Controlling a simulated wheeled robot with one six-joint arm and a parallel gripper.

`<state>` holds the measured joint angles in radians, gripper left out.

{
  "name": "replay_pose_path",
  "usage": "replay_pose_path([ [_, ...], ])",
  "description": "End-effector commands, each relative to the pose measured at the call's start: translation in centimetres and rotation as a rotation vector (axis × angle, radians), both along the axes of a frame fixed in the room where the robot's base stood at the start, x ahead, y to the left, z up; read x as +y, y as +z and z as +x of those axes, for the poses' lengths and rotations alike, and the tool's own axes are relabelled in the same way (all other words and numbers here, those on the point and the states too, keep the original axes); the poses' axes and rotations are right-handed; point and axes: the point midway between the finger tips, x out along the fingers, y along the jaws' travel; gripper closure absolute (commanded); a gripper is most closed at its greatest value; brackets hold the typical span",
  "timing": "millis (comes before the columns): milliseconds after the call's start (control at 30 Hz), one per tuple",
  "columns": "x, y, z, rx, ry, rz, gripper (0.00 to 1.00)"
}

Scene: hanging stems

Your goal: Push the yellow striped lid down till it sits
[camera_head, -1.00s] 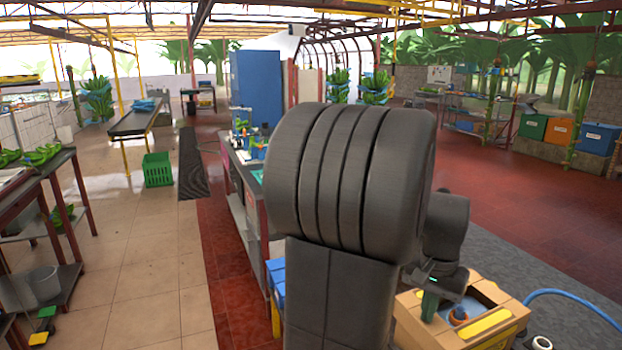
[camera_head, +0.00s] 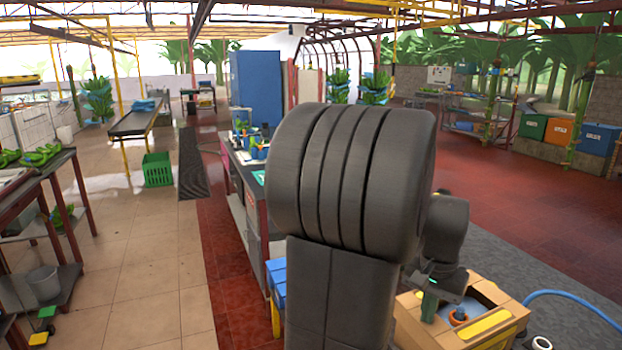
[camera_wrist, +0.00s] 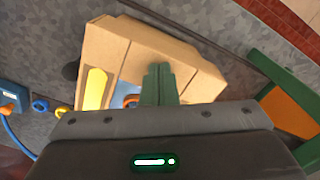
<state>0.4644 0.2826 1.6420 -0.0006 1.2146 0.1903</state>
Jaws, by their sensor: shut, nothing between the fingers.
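A tan box (camera_head: 407,318) stands at the lower right in the head view, with a yellow bar (camera_head: 485,328) on its front rim. The wrist view also shows the tan box (camera_wrist: 118,45) and yellow bar (camera_wrist: 95,89). I cannot tell whether this bar belongs to the striped lid. A small orange ring-shaped part (camera_head: 459,318) sits inside the box's recess. My gripper (camera_head: 429,308) is shut and empty, its green fingers pointing down at the recess beside the orange part. In the wrist view the fingers (camera_wrist: 158,72) overlap the box and partly hide the recess; contact is unclear.
A blue hose (camera_head: 575,297) curves over the floor right of the box. A white ring (camera_head: 541,342) lies near its front corner. A workbench (camera_head: 245,190) stands left of my arm. Open red floor (camera_head: 520,215) lies behind the box.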

Motion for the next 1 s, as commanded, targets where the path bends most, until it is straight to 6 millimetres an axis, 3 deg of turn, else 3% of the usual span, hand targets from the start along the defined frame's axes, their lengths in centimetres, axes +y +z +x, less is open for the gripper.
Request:
replay_pose_path([
  [167,0.1,0.3,-0.1,0.005,0.0,0.004,1.0],
  [1000,0.0,8.1,-0.1,0.002,0.0,0.002,1.0],
])
